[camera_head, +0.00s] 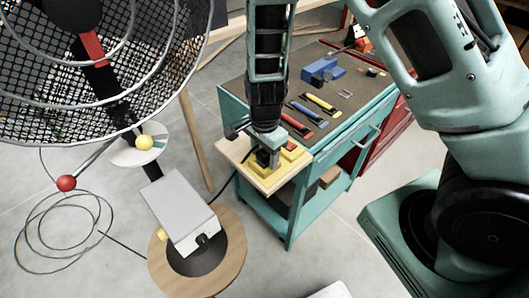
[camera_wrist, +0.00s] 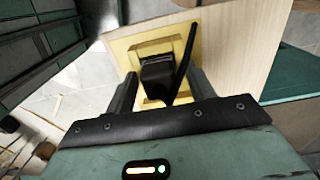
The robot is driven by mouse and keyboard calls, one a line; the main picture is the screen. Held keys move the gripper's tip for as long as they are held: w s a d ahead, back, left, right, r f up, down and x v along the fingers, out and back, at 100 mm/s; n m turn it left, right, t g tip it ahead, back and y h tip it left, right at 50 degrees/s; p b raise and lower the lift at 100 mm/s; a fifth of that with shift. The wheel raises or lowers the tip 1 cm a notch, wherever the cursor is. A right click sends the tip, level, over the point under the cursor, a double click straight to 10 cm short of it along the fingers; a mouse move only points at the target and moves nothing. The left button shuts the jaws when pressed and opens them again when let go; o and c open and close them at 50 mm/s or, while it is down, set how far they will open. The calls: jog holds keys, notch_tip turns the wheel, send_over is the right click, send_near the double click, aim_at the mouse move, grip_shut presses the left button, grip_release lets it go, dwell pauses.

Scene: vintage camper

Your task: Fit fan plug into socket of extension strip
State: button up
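The black plug (camera_wrist: 158,74) stands in a yellow square frame (camera_wrist: 178,42) on a light wooden board in the wrist view. Its dark cable rises to the upper right. My gripper (camera_wrist: 163,80) has one finger on each side of the plug, with visible gaps, so it looks open around it. In the head view my gripper (camera_head: 266,158) points down at the yellow frame (camera_head: 262,168), and hides most of the plug. The fan (camera_head: 95,50) is at the left, on a grey box (camera_head: 182,208) above a round wooden base. I cannot clearly make out the extension strip.
The wooden board (camera_head: 238,152) juts from the teal cart (camera_head: 290,215). Screwdrivers and a blue vise (camera_head: 322,70) lie on the cart's top. A coiled cable (camera_head: 60,235) lies on the floor at the left. A wooden leg (camera_head: 197,140) stands between fan and cart.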

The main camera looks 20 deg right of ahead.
aim_at(264, 151)
notch_tip(264, 151, up, 12)
jog(key=p, duration=0.1)
jog(key=s+a+r+n, duration=0.3)
jog(key=s+r+n, duration=0.1)
jog(key=s+n, duration=0.6)
jog(key=s+a+r+n, duration=0.3)
jog(key=s+r+n, duration=0.2)
jog(key=s+n, duration=0.5)
jog(key=shift+a+r+n+y, duration=0.2)
jog(key=shift+n+y, duration=0.1)
jog(key=shift+n, duration=0.8)
